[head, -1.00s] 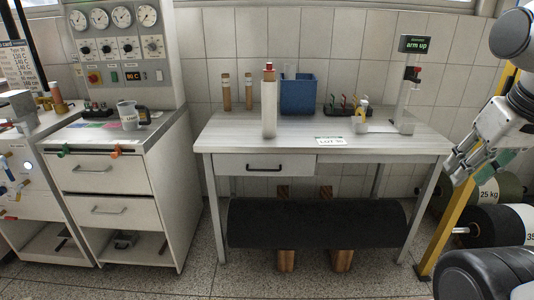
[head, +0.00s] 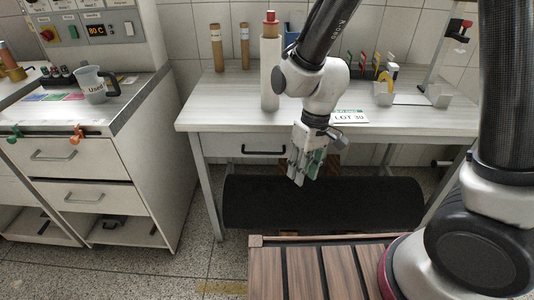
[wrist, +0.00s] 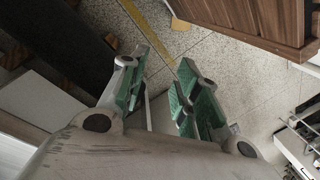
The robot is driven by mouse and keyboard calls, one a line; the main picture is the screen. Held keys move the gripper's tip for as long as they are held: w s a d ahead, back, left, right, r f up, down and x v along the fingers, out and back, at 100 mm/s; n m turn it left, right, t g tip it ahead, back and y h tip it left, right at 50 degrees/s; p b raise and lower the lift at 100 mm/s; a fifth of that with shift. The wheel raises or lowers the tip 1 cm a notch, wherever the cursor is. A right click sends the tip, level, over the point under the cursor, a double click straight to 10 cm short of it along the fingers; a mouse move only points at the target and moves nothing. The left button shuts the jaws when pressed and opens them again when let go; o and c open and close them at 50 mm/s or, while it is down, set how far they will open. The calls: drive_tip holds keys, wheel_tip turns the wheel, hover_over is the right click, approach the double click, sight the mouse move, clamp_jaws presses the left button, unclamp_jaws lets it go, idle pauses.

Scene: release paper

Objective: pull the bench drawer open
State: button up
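The bench drawer (head: 228,146) is a pale front under the left part of the bench top, and it looks closed. Its dark bar handle (head: 264,151) shows in the head view. My gripper (head: 303,178) hangs fingers down in front of the bench, to the right of the handle and a little lower, apart from it. In the wrist view my gripper (wrist: 163,72) has its two green-padded fingers spread, with only floor and a pale strip visible between them. The drawer's right end is partly hidden by my gripper. I cannot make out the handle in the wrist view.
The bench top (head: 215,115) holds a white bottle (head: 270,75), brown tubes (head: 217,48) and a LOT sign (head: 349,117). A black roll (head: 380,203) lies below. A white cabinet (head: 150,190) stands left. My brown slatted deck (head: 300,268) is in front.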

drive_tip(key=a+f+n+t, duration=0.1)
drive_tip(key=a+f+n, duration=0.1)
drive_tip(key=a+f, duration=0.75)
drive_tip(key=n+t+h, duration=0.2)
drive_tip(key=n+t, duration=0.7)
drive_tip(key=t, duration=0.7)
approach(267, 153)
drive_tip(key=w, duration=0.5)
drive_tip(key=w+f, duration=0.1)
drive_tip(key=w, duration=0.1)
drive_tip(key=w+f, duration=0.1)
drive_tip(key=w, duration=0.2)
drive_tip(key=shift+w+d+f, duration=0.1)
drive_tip(key=shift+d+f, duration=0.1)
drive_tip(key=shift+d, duration=0.05)
clamp_jaws()
